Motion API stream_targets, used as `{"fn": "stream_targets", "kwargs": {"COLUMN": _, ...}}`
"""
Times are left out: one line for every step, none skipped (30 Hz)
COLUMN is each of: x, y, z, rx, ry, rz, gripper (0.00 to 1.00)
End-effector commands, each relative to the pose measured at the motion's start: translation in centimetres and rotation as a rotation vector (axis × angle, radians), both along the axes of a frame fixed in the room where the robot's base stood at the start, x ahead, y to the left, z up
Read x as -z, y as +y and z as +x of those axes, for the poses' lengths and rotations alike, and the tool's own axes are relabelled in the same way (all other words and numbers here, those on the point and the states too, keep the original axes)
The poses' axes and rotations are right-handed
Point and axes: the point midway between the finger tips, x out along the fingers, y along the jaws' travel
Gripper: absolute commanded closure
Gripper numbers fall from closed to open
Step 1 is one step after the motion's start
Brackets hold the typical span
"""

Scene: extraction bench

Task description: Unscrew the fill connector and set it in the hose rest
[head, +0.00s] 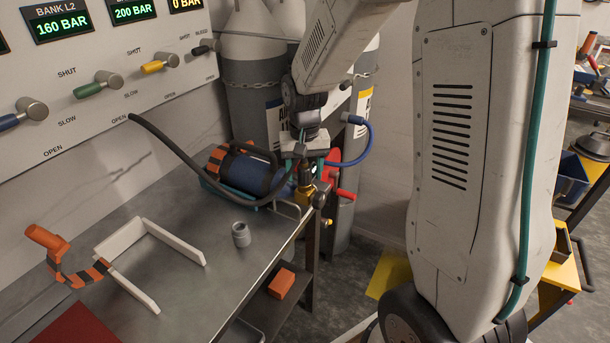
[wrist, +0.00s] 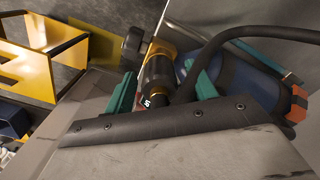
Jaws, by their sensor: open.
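The fill connector (wrist: 158,78), with a black grip and brass-coloured metal beyond it, shows in the wrist view. It also shows in the head view as brass under my gripper (head: 305,168). A black hose (head: 165,155) runs to it from the wall panel. My gripper's teal fingers are open, one on each side of the connector; contact cannot be told. The connector is at the valve end of a dark blue cylinder (head: 247,174) with orange bands, lying in a teal cradle. I cannot tell which thing is the hose rest; a small grey cup (head: 241,235) stands on the bench.
A white U-shaped frame (head: 180,242) and an orange-handled, striped curved tool (head: 75,270) lie on the metal bench (head: 195,290). Tall grey cylinders (head: 252,95) and a blue hose (head: 367,140) stand behind. The valve panel (head: 110,60) borders the left. A yellow frame (wrist: 45,55) shows in the wrist view.

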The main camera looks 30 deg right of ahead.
Motion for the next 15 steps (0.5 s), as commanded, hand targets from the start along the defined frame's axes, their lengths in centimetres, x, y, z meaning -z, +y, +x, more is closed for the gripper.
{"fn": "stream_targets", "kwargs": {"x": 0.00, "y": 0.00, "z": 0.00, "rx": 0.073, "ry": 0.000, "rz": 0.000, "gripper": 0.44}}
{"fn": "stream_targets", "kwargs": {"x": 0.00, "y": 0.00, "z": 0.00, "rx": 0.119, "ry": 0.000, "rz": 0.000, "gripper": 0.44}}
{"fn": "stream_targets", "kwargs": {"x": 0.00, "y": 0.00, "z": 0.00, "rx": 0.181, "ry": 0.000, "rz": 0.000, "gripper": 0.44}}
{"fn": "stream_targets", "kwargs": {"x": 0.00, "y": -0.01, "z": 0.00, "rx": 0.229, "ry": 0.000, "rz": 0.000, "gripper": 0.44}}
{"fn": "stream_targets", "kwargs": {"x": 0.00, "y": -0.01, "z": 0.00, "rx": 0.275, "ry": 0.000, "rz": 0.000, "gripper": 0.44}}
{"fn": "stream_targets", "kwargs": {"x": 0.00, "y": -0.01, "z": 0.00, "rx": 0.337, "ry": 0.000, "rz": 0.000, "gripper": 0.44}}
{"fn": "stream_targets", "kwargs": {"x": 0.00, "y": -0.01, "z": 0.00, "rx": 0.385, "ry": 0.000, "rz": 0.000, "gripper": 0.44}}
{"fn": "stream_targets", "kwargs": {"x": 0.00, "y": -0.01, "z": 0.00, "rx": 0.431, "ry": 0.000, "rz": 0.000, "gripper": 0.44}}
{"fn": "stream_targets", "kwargs": {"x": 0.00, "y": -0.01, "z": 0.00, "rx": 0.493, "ry": 0.000, "rz": 0.000, "gripper": 0.44}}
{"fn": "stream_targets", "kwargs": {"x": 0.00, "y": -0.01, "z": 0.00, "rx": 0.541, "ry": 0.000, "rz": 0.000, "gripper": 0.44}}
{"fn": "stream_targets", "kwargs": {"x": 0.00, "y": -0.01, "z": 0.00, "rx": 0.587, "ry": 0.000, "rz": 0.000, "gripper": 0.44}}
{"fn": "stream_targets", "kwargs": {"x": 0.00, "y": -0.01, "z": 0.00, "rx": 0.649, "ry": 0.000, "rz": 0.000, "gripper": 0.44}}
{"fn": "stream_targets", "kwargs": {"x": 0.00, "y": -0.01, "z": 0.00, "rx": 0.694, "ry": 0.000, "rz": 0.000, "gripper": 0.44}}
{"fn": "stream_targets", "kwargs": {"x": 0.00, "y": -0.01, "z": 0.00, "rx": 0.736, "ry": 0.000, "rz": 0.000, "gripper": 0.44}}
{"fn": "stream_targets", "kwargs": {"x": 0.00, "y": -0.01, "z": 0.00, "rx": 0.786, "ry": 0.000, "rz": 0.000, "gripper": 0.44}}
